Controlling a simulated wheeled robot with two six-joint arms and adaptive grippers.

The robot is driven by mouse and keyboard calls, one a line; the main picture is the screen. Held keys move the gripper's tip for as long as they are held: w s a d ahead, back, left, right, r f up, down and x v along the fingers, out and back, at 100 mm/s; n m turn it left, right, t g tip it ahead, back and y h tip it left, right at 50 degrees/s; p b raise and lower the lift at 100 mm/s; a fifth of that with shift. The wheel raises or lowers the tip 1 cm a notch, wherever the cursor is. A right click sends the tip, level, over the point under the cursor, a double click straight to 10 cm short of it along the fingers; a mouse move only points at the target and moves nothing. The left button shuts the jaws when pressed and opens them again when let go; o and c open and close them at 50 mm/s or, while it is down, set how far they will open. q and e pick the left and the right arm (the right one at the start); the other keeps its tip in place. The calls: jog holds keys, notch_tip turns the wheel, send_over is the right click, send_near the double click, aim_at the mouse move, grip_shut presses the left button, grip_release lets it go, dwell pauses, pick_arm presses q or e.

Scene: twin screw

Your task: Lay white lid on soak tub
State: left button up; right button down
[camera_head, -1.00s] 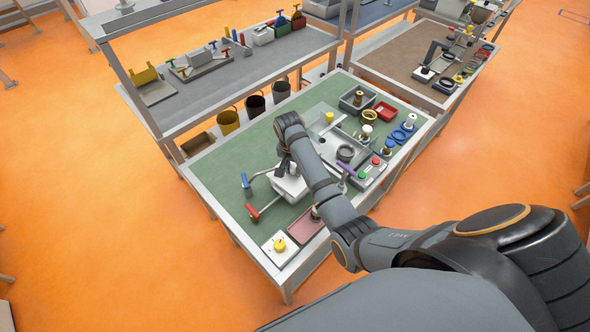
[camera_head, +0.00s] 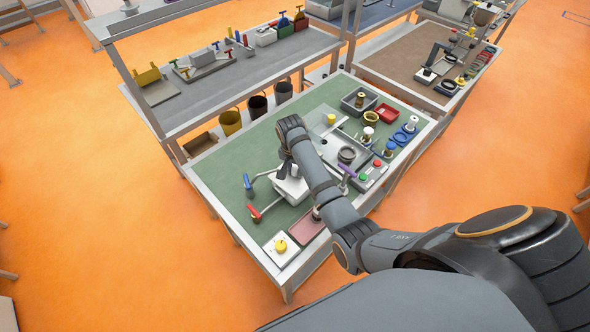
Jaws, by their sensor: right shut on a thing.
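My right gripper (camera_head: 285,172) points down at a white block-like piece (camera_head: 291,190) with metal bars on the green bench. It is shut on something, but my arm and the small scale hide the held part. I cannot tell whether the white piece is the lid. A white square plate with a yellow knob (camera_head: 281,246) lies at the front corner. My left gripper is out of view.
Blue (camera_head: 248,184) and red (camera_head: 254,214) handles stick out left of the white piece. A pink tray (camera_head: 305,227) lies near the front edge. A grey bin (camera_head: 358,103) and red tray (camera_head: 387,113) stand at the far right. The bench's left part is clear.

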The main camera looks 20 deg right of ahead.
jog(key=shift+f, duration=0.5)
dwell(0.8)
jog(key=c, duration=0.6)
grip_release()
jog(key=shift+r, duration=3.55)
